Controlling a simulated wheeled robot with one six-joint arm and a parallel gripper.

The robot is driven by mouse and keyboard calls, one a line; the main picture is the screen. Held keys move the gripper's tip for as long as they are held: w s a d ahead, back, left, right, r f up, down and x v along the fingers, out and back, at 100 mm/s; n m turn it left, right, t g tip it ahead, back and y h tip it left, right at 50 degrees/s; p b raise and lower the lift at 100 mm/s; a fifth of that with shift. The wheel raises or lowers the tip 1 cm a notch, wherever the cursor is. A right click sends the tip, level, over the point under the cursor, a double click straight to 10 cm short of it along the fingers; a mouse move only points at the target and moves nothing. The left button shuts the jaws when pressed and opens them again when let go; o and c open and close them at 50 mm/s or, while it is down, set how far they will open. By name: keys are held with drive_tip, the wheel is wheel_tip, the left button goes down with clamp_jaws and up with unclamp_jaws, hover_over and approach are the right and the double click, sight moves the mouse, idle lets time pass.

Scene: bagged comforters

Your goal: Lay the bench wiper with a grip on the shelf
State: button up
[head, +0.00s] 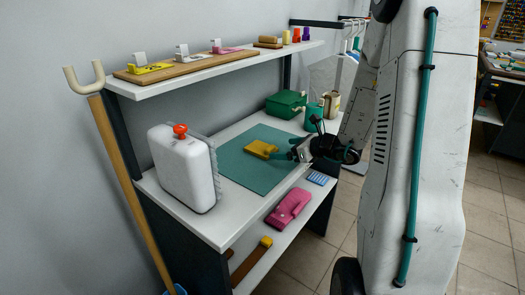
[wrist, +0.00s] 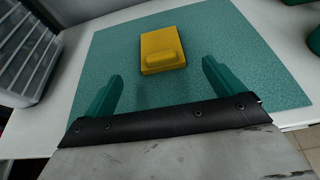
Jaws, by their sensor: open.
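The yellow bench wiper (head: 259,148) lies flat on the green mat on the bench top. In the wrist view the wiper (wrist: 150,62) is a yellow block with a raised rounded grip on top. My gripper (head: 287,155) is just right of the wiper in the head view. In the wrist view my gripper's green fingers (wrist: 160,78) are spread wide and empty, with the wiper ahead of and between their tips, apart from both. The upper white shelf (head: 215,67) runs along the wall above the bench. A lower white shelf (head: 262,243) is under the bench top.
A green box (head: 286,103) and a teal mug (head: 313,118) stand behind. The upper shelf carries a wooden board (head: 190,65) with tagged items. A pink item (head: 288,207) lies below.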

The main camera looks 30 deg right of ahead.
sight(272, 148)
drive_tip(key=x, duration=0.7)
drive_tip(key=shift+s+d+f, duration=0.1)
drive_tip(key=shift+s+f, duration=0.05)
drive_tip(key=shift+f, duration=0.15)
drive_tip(key=c, duration=1.1)
drive_tip(key=shift+c, duration=0.2)
drive_tip(key=shift+r, duration=0.2)
drive_tip(key=shift+r, duration=0.25)
drive_tip(key=r, duration=0.3)
drive_tip(key=shift+s, duration=0.2)
drive_tip(key=s+r, duration=0.1)
drive_tip(key=s, duration=1.4)
drive_tip(key=shift+s, duration=0.4)
